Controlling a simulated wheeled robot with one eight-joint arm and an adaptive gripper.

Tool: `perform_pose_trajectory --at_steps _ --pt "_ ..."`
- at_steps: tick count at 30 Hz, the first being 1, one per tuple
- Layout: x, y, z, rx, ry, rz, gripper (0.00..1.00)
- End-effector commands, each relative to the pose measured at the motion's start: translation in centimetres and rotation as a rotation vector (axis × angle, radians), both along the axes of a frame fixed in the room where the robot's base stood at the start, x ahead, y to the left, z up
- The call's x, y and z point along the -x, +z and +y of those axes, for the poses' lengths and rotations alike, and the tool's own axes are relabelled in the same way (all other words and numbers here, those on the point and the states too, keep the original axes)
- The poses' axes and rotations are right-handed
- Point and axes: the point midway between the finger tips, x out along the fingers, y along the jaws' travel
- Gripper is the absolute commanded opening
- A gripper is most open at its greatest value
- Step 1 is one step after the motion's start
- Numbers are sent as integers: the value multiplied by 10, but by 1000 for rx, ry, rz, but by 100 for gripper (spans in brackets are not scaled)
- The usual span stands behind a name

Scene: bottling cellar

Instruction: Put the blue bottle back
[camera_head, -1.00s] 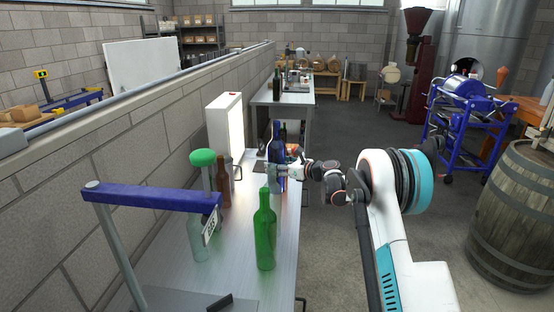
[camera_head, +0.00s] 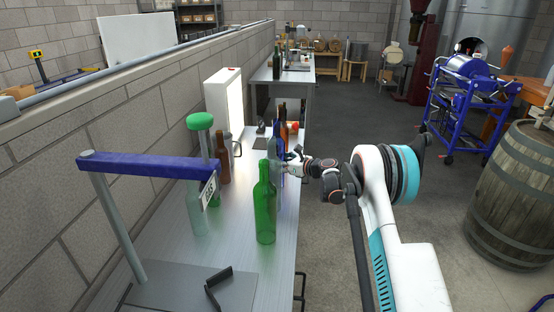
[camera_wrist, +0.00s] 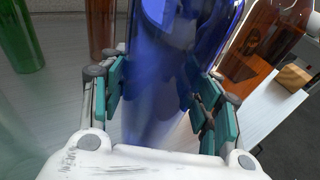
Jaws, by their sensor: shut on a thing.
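The blue bottle (camera_wrist: 165,75) stands upright between my gripper's teal-padded fingers (camera_wrist: 165,100) in the wrist view, and the fingers are shut on it. In the head view the blue bottle (camera_head: 281,174) is over the right edge of the metal bench (camera_head: 225,255), held from the right by my gripper (camera_head: 287,166). It is partly covered by the gripper and by the green bottle (camera_head: 265,215) in front. Its base is hidden, so I cannot tell whether it touches the bench.
A brown bottle (camera_head: 223,165) and a clear bottle (camera_head: 196,215) stand left on the bench, near a green-topped post (camera_head: 201,122) and a blue bar (camera_head: 150,164). Another brown bottle (camera_wrist: 265,40) is close right of the blue one.

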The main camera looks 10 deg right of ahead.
Motion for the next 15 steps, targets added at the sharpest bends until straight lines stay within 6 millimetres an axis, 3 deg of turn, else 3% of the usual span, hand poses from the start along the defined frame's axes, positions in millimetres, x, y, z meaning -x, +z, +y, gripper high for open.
perform_pose_trajectory --at_steps 7,8,10,15 --pt "0 0 0 -2 0 -1 0" --pt "0 -2 0 0 0 0 59" --pt "0 -1 0 0 0 0 75" --pt "0 -1 0 0 0 0 77"
